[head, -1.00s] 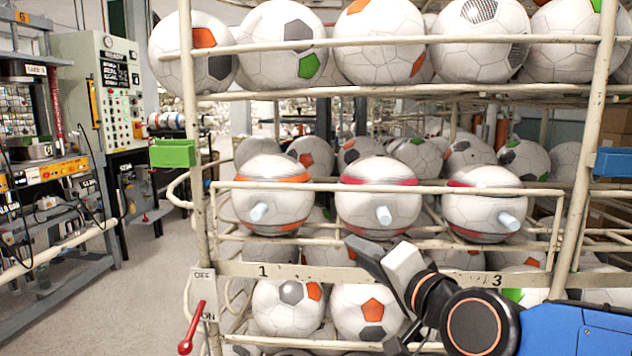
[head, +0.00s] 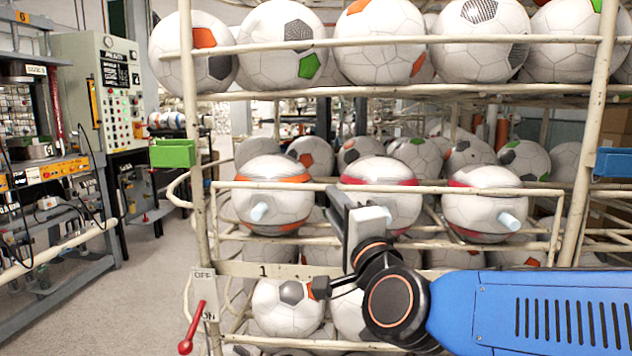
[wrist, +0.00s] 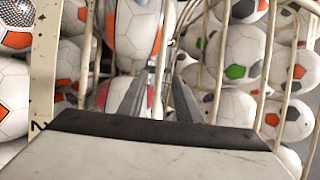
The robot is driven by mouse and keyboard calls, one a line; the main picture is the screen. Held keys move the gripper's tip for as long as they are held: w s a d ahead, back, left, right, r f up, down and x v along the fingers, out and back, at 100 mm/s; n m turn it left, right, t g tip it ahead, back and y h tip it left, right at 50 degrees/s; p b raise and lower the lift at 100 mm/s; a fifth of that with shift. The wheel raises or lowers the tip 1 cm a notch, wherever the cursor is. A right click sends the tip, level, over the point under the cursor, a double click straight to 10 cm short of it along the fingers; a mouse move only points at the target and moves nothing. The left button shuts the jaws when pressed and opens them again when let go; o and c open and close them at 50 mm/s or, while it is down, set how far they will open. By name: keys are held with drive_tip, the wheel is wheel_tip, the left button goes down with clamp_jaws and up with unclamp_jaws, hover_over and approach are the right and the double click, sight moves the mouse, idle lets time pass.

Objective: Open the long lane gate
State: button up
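A cream tube gate (head: 290,186) runs across the front of the middle shelf, before three white balls: an orange-banded one (head: 272,205) at left, a red-banded one (head: 395,205) in the middle and another red-banded one (head: 485,205) at right. My gripper (head: 348,198) is in front of the middle ball, by the gate's rail. In the wrist view its two fingers (wrist: 158,95) are apart, with a cream bar running between or just beyond them. I cannot tell whether they touch it.
A numbered strip (head: 235,268) runs below the gate, partly hidden by my arm. An OFF/ON plate (head: 204,295) with a red lever (head: 193,325) is at lower left. More balls fill the rack (head: 198,140) above and below. Open floor (head: 150,290) lies to the left.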

drive_tip(key=x, duration=1.2)
drive_tip(key=shift+w, duration=0.35)
drive_tip(key=shift+a+r, duration=0.1)
drive_tip(key=shift+r, duration=0.05)
clamp_jaws()
